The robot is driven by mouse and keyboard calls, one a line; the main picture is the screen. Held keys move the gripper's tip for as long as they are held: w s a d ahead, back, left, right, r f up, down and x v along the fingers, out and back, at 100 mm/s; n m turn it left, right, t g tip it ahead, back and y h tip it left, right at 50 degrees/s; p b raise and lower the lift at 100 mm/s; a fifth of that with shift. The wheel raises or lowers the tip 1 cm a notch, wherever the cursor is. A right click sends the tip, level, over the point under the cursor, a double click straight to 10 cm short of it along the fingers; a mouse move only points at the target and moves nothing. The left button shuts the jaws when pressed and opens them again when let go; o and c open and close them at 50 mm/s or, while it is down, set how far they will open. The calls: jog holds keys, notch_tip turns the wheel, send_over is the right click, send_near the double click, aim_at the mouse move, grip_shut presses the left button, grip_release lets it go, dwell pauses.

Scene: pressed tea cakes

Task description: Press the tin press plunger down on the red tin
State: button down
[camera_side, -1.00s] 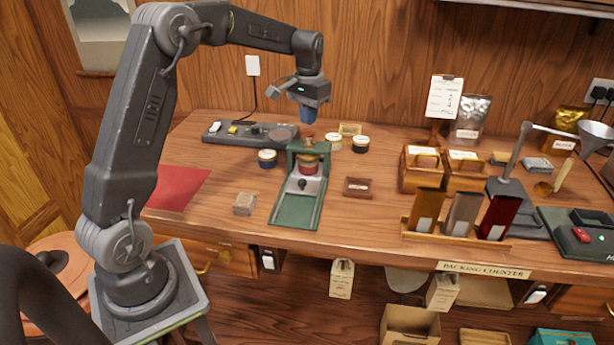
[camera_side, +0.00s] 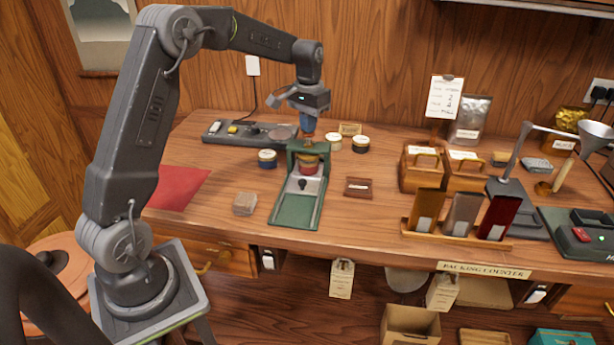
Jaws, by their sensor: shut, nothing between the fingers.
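The tin press (camera_side: 294,208) is a green frame with a long green base, standing mid-counter at the left. The red tin (camera_side: 307,169) sits upright inside its frame, with a tan top showing under the crossbar. The plunger knob (camera_side: 308,138) is orange-brown and stands on top of the frame. My gripper (camera_side: 307,130) is shut and empty, pointing straight down right over the knob.
A dark control strip (camera_side: 240,132) lies behind. Wooden boxes (camera_side: 419,172) stand further right.

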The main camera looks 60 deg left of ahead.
jog(key=shift+f, duration=0.75)
jog(key=shift+r, duration=2.8)
